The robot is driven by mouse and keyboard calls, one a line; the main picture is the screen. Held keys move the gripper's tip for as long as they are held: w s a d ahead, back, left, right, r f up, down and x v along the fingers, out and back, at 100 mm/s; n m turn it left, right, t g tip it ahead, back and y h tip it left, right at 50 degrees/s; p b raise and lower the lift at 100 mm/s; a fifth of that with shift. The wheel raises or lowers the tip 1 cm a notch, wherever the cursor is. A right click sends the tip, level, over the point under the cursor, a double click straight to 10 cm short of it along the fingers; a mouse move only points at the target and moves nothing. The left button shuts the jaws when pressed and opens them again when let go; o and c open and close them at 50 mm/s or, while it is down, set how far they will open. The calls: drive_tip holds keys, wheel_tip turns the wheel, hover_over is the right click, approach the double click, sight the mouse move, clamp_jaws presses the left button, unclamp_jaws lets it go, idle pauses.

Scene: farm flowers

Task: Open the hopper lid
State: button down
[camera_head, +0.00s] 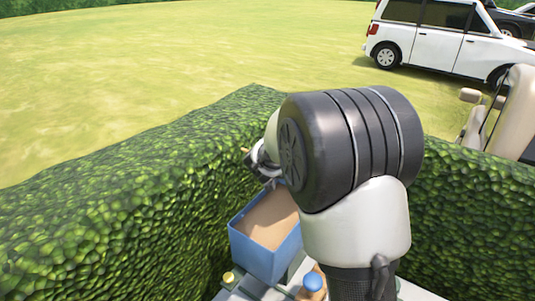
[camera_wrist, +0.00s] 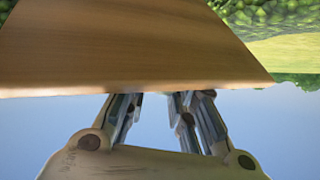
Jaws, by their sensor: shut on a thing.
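The hopper appears to be the blue box (camera_head: 240,245) in the head view, beside the hedge and partly behind my arm. A flat tan surface (camera_head: 268,218) shows within its blue rim; I cannot tell whether it is the lid or the inside. My gripper (camera_head: 258,160) is above the box's far end, mostly hidden by my arm. In the wrist view, a wooden panel (camera_wrist: 130,45), likely the lid, fills the upper left. My gripper (camera_wrist: 157,98) is shut on its near edge, with the fingertips partly hidden by it.
A thick green hedge (camera_head: 110,220) runs along the left, and another stretch (camera_head: 465,220) is at right. A yellow item (camera_head: 228,277) and a blue round item (camera_head: 313,281) are near the box. A white car (camera_head: 430,37) stands on the grass beyond.

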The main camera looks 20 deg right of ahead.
drive_tip(key=shift+w+d+r, duration=0.3)
drive_tip(key=shift+d+r, duration=0.15)
drive_tip(key=shift+r, duration=0.15)
drive_tip(key=c, duration=1.9)
unclamp_jaws()
drive_tip(key=o, duration=0.4)
drive_tip(key=shift+s+f, duration=0.1)
drive_tip(key=shift+s, duration=0.15)
drive_tip(key=shift+o, duration=0.8)
drive_tip(key=shift+w+f, duration=0.1)
drive_tip(key=shift+f, duration=0.05)
drive_tip(key=shift+a, duration=0.1)
drive_tip(key=v, duration=1.2)
